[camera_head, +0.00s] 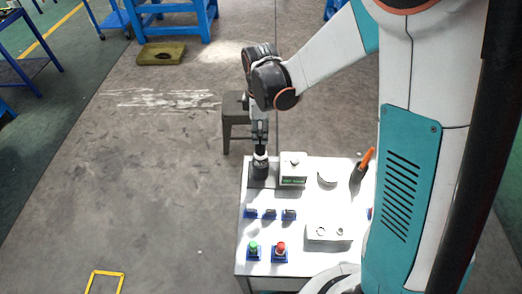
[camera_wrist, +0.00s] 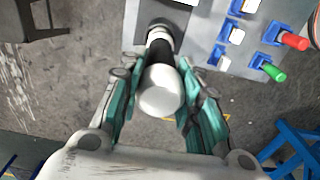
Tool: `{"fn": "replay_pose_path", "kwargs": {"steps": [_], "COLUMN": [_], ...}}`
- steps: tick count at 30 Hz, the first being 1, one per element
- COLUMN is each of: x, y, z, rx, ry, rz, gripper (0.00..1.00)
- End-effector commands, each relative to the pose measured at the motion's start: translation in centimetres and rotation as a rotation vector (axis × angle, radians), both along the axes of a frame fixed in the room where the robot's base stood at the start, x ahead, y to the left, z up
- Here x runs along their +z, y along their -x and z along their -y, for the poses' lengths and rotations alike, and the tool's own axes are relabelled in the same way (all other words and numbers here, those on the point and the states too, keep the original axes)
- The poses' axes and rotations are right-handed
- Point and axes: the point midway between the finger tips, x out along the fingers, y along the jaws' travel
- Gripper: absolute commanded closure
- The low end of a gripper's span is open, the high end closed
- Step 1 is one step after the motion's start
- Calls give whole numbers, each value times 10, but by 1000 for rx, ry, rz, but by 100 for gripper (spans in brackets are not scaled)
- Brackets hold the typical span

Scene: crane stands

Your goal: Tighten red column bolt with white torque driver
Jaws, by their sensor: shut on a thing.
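My gripper (camera_head: 260,139) is shut on the white torque driver (camera_wrist: 162,90), whose rounded white end faces the wrist camera. My gripper's teal-lined fingers (camera_wrist: 156,72) lie on both sides of it in the wrist view. The driver is upright, with a black body and a pale band, over the dark plate (camera_head: 257,183) at the table's far left corner. Its lower end is hard to make out. The red column (camera_head: 280,246) stands in a blue base at the table's near left, apart from my gripper; it also shows in the wrist view (camera_wrist: 293,40). Its bolt cannot be made out.
A green column (camera_head: 253,247) stands left of the red one. Several small blue holders (camera_head: 270,213) form a row behind them. A white box (camera_head: 293,170), a curved grey piece (camera_head: 327,179), an orange-handled tool (camera_head: 367,160) and a white block (camera_head: 328,233) share the table. A dark stool (camera_head: 236,117) stands behind.

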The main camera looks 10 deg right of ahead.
Motion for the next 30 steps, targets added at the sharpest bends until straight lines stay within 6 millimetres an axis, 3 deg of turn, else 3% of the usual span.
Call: {"fn": "replay_pose_path", "kwargs": {"steps": [30], "x": [42], "y": [0], "z": [0], "rx": [0], "ry": [0], "rz": [0], "gripper": [100]}}
